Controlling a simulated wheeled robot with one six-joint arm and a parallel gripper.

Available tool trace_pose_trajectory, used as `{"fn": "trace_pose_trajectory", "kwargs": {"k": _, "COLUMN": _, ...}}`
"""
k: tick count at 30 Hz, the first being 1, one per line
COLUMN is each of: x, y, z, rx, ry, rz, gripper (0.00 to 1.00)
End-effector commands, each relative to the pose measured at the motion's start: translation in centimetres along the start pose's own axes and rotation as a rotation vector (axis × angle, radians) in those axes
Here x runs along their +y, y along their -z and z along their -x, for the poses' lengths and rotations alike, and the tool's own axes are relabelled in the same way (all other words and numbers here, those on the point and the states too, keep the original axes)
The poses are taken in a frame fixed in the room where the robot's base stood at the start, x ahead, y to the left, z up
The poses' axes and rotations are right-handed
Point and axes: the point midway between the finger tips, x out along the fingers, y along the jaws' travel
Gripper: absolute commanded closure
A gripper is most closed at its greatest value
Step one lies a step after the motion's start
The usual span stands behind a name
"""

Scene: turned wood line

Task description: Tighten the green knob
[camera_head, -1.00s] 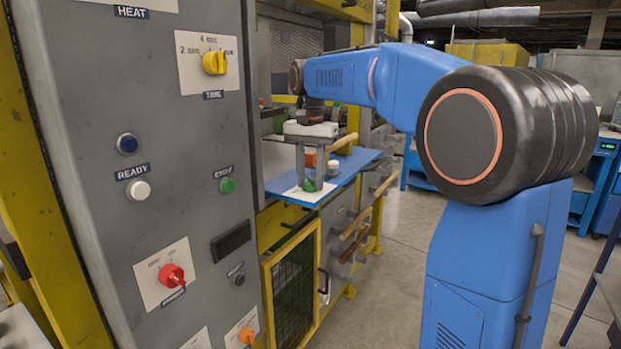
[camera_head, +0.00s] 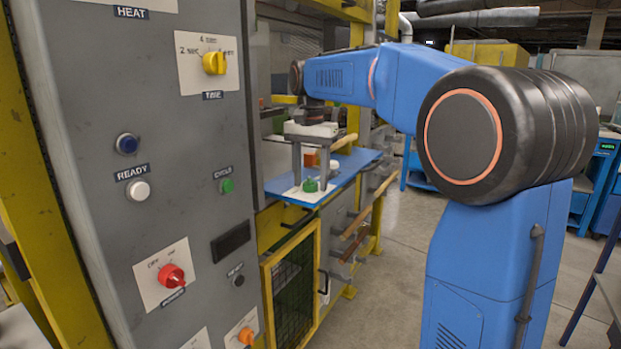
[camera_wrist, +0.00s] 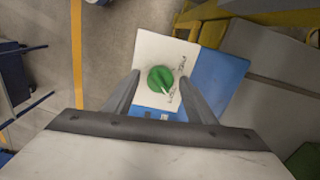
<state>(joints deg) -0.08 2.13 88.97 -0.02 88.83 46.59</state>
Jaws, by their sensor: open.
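The green knob (camera_head: 310,184) sits on a white plate (camera_head: 299,193) at the front of a blue shelf. In the wrist view the green knob (camera_wrist: 160,79) is round with a pale pointer line, beside small printed marks I cannot read. My gripper (camera_head: 311,184) points down over the plate with its fingers spread. In the wrist view my gripper (camera_wrist: 160,84) has one finger on each side of the knob, with gaps visible. I cannot tell how far above the plate the fingertips are.
The blue shelf (camera_head: 352,166) carries an orange block (camera_head: 310,157) behind the fingers. A grey control panel (camera_head: 90,130) with a yellow knob (camera_head: 214,63) and a red knob (camera_head: 171,275) stands to the left. A yellow-framed mesh door (camera_head: 291,290) is below.

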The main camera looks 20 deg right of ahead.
Motion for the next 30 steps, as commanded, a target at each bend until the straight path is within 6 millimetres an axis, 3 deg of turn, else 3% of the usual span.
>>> {"fn": "trace_pose_trajectory", "kwargs": {"k": 8, "x": -0.1, "y": 0.0, "z": 1.4, "rx": 0.001, "ry": 0.001, "rz": 0.001, "gripper": 0.49}}
{"fn": "trace_pose_trajectory", "kwargs": {"k": 30, "x": -0.1, "y": 0.1, "z": 15.2, "rx": 0.001, "ry": 0.002, "rz": 0.000, "gripper": 0.49}}
